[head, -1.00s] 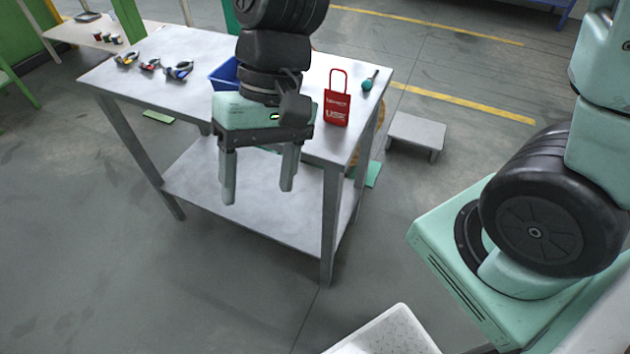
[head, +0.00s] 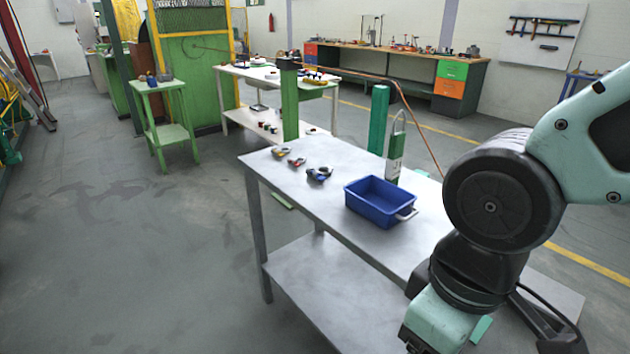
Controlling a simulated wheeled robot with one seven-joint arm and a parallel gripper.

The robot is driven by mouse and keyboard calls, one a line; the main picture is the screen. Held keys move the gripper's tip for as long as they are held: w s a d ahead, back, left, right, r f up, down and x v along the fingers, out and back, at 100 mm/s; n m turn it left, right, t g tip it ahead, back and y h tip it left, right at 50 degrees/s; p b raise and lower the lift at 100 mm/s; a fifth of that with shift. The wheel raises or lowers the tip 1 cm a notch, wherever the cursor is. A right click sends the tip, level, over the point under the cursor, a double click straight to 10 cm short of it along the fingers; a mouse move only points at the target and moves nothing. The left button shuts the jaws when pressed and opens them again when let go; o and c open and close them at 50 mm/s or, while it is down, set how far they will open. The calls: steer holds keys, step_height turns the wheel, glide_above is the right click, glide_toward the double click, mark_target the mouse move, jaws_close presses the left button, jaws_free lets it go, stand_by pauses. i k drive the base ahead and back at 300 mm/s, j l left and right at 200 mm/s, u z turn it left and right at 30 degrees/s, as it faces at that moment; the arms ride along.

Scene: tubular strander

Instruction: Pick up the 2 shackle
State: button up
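Small shackle-like pieces lie on the grey metal table's (head: 375,165) far left part: a yellow one (head: 281,152), a red one (head: 297,161) and a blue-and-dark one (head: 318,174). They are too small to tell for certain which are shackles. My gripper (head: 438,322) is at the bottom edge, near the table's front side, well right of and nearer than these pieces. Only its mint and black body shows. Its fingers are cut off below the frame, so its opening is hidden.
A blue bin (head: 372,209) with a pale handle stands on the table, right of the pieces. Behind it stands a green-and-white tall item (head: 395,158). Green posts (head: 290,102) rise behind the table. Floor at left is clear. A green stand (head: 160,110) is farther back.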

mark_target(278, 152)
steer(key=i+j+u, duration=0.55)
steer(key=i+j, duration=0.15)
steer(key=i+j+z, duration=0.2)
steer(key=i, duration=0.15)
steer(key=i+z, duration=0.15)
steer(key=i, duration=0.25)
steer(key=i+z, duration=0.15)
steer(key=i, duration=0.25)
